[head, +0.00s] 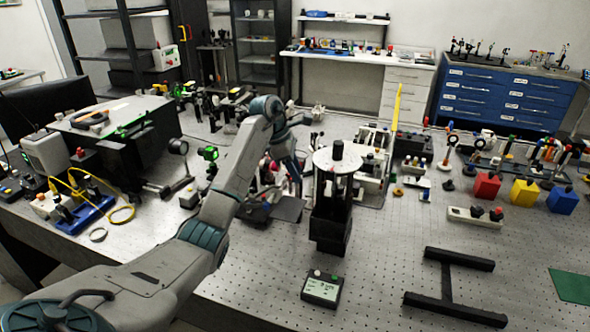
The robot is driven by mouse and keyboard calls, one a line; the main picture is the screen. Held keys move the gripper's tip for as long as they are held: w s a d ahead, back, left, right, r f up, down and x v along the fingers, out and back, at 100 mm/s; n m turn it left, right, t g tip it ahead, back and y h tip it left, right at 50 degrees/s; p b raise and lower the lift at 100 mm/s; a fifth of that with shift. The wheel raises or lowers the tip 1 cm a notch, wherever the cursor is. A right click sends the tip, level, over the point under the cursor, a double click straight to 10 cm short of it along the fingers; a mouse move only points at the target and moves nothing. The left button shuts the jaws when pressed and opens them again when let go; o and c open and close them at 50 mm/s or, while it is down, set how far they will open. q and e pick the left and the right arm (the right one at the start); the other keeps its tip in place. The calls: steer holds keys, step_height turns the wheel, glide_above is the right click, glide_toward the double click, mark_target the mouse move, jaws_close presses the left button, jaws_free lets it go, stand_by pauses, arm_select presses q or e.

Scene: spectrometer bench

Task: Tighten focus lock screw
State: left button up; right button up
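My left arm reaches in from the lower left over the optical bench, and its wrist bends down near the middle of the view. My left gripper (287,172) is small and partly hidden among dark and red parts, just left of a black upright instrument (331,215) with a round white top plate (337,159) and a black knob (338,149). I cannot tell whether its fingers are open or touching anything. I cannot make out a focus lock screw. My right gripper is not in view.
A small display box (321,289) stands on the bench in front of the instrument. A black H-shaped frame (447,282) lies at the lower right. Red (487,186), yellow (524,191) and blue (562,200) blocks stand at right. Perforated bench top is clear around the frame.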

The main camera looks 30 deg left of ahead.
arm_select(q)
steer(key=p+v, duration=0.7)
steer(key=v, duration=0.3)
steer(key=shift+a+r, duration=0.15)
steer(key=shift+r, duration=0.25)
steer(key=shift+s+f, duration=0.1)
